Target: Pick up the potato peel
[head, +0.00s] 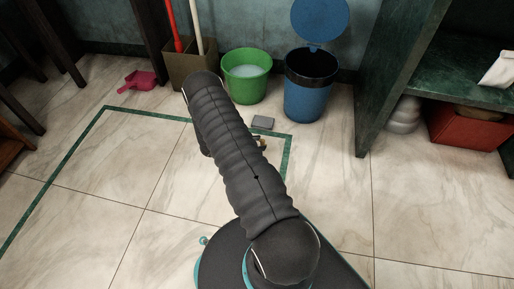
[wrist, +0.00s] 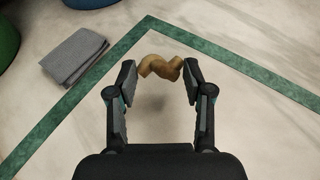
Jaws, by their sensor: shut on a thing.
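The potato peel (wrist: 160,67) is a curled brown strip between the fingertips of my gripper (wrist: 159,82) in the wrist view. My gripper is shut on it, with one fingertip at each end of the peel. A shadow shows on the tiles below, between the fingers. In the head view my arm hides most of the gripper, and only a small bit of the peel (head: 263,142) seems to show beside the arm.
A folded grey cloth (wrist: 75,56) lies on the floor by the green border line. Behind it stand a green bucket (head: 246,88) with water and a blue bin (head: 308,98) with its lid up. A pink dustpan (head: 137,81) lies at left. Shelves (head: 440,80) stand at right.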

